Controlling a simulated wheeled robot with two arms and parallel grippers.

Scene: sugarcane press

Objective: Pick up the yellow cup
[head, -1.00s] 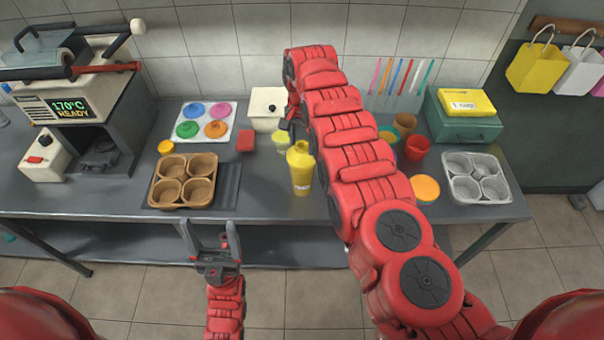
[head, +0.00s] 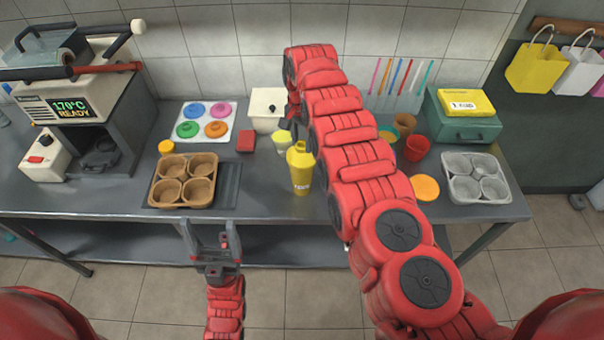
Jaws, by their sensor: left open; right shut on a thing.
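The pale yellow cup (head: 281,143) stands at the middle of the counter, just behind and left of the yellow squeeze bottle (head: 301,170). My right arm reaches across the counter, and my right gripper (head: 290,128) is at the cup's upper right side, shut on it. The fingertips are small and partly hidden by my own wrist. The cup looks upright, and I cannot tell whether it is clear of the counter. My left gripper (head: 208,228) is open and empty, in front of the counter's front edge, away from the cup.
A brown cup tray (head: 184,181) lies left of the bottle, and a red block (head: 245,142) lies left of the cup. A white box (head: 267,106) stands behind it.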

